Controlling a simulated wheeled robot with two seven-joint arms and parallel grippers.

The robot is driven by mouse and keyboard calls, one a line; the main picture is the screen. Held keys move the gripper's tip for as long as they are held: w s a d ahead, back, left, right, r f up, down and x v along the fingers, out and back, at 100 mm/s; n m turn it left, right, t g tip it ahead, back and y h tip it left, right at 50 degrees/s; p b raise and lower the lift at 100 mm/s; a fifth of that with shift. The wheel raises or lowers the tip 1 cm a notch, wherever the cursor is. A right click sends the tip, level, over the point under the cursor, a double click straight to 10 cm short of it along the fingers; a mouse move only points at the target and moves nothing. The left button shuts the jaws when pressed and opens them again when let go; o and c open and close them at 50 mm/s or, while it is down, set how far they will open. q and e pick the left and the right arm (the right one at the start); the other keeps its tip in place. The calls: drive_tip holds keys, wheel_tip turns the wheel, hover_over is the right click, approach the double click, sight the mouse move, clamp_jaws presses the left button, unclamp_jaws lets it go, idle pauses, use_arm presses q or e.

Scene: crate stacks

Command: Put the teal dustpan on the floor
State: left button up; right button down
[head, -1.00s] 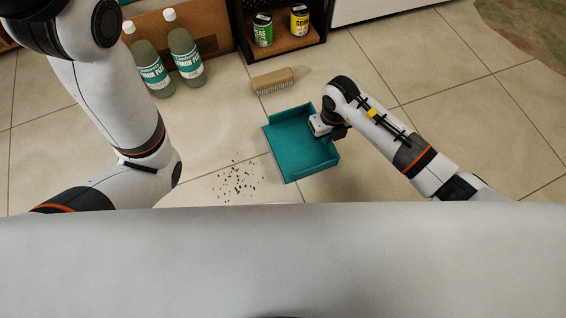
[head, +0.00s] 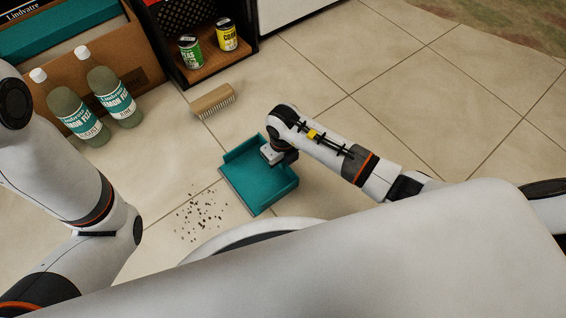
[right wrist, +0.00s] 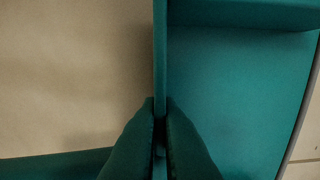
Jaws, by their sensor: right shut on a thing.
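The teal dustpan (head: 262,186) is in the middle of the head view, low over or on the tile floor. I cannot tell whether there is a gap beneath it. My right gripper (head: 272,155) is at its upper wall, shut on it. In the right wrist view, the two dark fingers (right wrist: 160,125) pinch the thin teal wall (right wrist: 160,60) from both sides, with the pan's flat inside (right wrist: 235,95) to the right. My left arm shows at the left of the head view, but its gripper is out of view.
Dark crumbs (head: 200,214) lie on the floor (head: 400,110) left of the dustpan. A wooden brush (head: 212,100) lies behind it. Two bottles (head: 113,96) stand at the upper left before a cardboard box (head: 140,62). A black crate (head: 172,77) holds two cans. Floor to the right is clear.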

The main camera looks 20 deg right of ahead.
drive_tip(key=shift+r, duration=0.15)
drive_tip(key=c, duration=1.6)
unclamp_jaws()
drive_tip(key=shift+f, duration=0.2)
wheel_tip(320, 180, up, 12)
drive_tip(key=p, duration=0.8)
drive_tip(key=shift+r, duration=0.2)
